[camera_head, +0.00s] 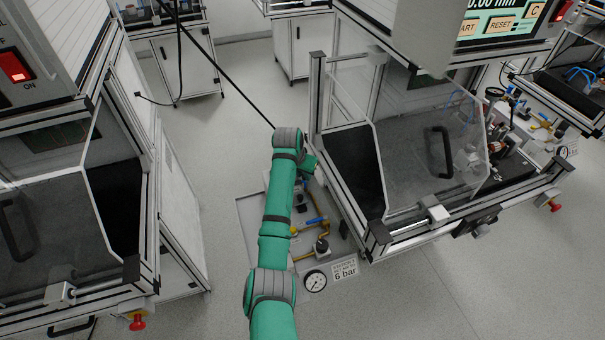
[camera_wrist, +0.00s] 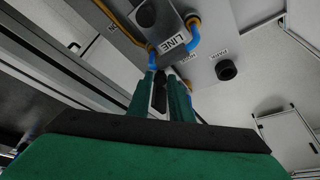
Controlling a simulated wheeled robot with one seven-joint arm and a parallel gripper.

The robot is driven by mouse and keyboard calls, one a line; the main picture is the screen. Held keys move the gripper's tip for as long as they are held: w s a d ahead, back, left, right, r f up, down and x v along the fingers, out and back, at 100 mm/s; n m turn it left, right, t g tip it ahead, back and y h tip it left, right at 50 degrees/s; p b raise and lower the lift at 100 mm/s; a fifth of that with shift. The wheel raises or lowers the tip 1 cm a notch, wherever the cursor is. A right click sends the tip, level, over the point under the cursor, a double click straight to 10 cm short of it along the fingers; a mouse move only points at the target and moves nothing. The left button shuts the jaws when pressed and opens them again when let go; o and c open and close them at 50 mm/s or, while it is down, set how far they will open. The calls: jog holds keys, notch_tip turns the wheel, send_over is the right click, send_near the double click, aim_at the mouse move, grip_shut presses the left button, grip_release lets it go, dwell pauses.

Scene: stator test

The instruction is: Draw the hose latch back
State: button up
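In the wrist view my gripper (camera_wrist: 161,78) has its two green fingers pointing up at the pneumatic panel (camera_wrist: 222,92). They stand a little apart, with a narrow dark piece (camera_wrist: 160,92) between them. I cannot tell whether it is the latch or whether the fingers press on it. Just beyond the tips is a grey block marked LINE (camera_wrist: 172,42), with a black round part and blue and yellow hose ends. A blue hose (camera_wrist: 193,38) curves at its right. HOSE and PARK labels show nearby. In the head view my arm covers much of the panel (camera_head: 250,222).
A black round port (camera_wrist: 226,70) sits right of the fingers. In the head view a pressure gauge (camera_head: 315,281) and a 6 bar label (camera_head: 345,270) are at the panel's front. A framed test station (camera_head: 385,235) stands close on the right, another cabinet (camera_head: 180,210) on the left.

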jog(key=o, duration=0.3)
jog(key=shift+s, duration=0.1)
jog(key=v, duration=1)
jog(key=shift+r, duration=0.4)
jog(key=shift+s, duration=0.1)
